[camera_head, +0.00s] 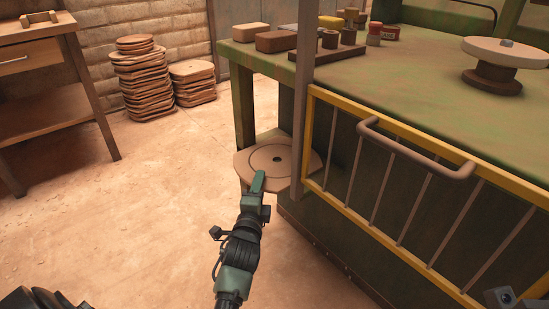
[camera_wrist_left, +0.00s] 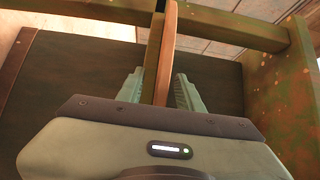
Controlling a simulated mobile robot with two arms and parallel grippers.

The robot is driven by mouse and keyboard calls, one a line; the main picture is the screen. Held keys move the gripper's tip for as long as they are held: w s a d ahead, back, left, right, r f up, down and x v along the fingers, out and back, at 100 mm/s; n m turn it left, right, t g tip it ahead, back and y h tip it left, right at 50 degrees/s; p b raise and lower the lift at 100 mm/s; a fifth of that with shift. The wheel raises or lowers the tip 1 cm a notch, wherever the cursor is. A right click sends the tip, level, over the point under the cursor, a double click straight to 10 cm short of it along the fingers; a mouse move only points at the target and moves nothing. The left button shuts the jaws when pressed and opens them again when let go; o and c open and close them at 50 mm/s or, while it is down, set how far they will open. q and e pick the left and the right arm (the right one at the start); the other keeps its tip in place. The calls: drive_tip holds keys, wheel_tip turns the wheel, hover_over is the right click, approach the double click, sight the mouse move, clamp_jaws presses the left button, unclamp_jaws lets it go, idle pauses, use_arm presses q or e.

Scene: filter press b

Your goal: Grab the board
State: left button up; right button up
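The board (camera_head: 285,158) is a flat tan wooden plate with a dark central hole and a ring marked around it. In the head view it sticks out at the green bench's near left corner. My left gripper (camera_head: 259,183) is at its near edge. In the left wrist view the board (camera_wrist_left: 165,50) shows edge-on as a thin strip running between the two fingers of the left gripper (camera_wrist_left: 160,88). The fingers are apart, with a narrow gap visible at the right finger.
The green bench (camera_head: 415,85) carries small blocks and a round spool (camera_head: 492,68). A yellow-framed rail (camera_head: 400,165) and a post (camera_head: 303,90) stand right of the board. Stacked boards (camera_head: 142,80) and a wooden table (camera_head: 45,60) are at back left. The floor on the left is clear.

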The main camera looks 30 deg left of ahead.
use_arm(q)
drive_tip(key=shift+w+a, duration=0.1)
drive_tip(key=shift+w, duration=0.35)
drive_tip(key=shift+r, duration=0.15)
drive_tip(key=shift+s, duration=0.1)
clamp_jaws()
idle(0.8)
drive_tip(key=shift+r, duration=0.1)
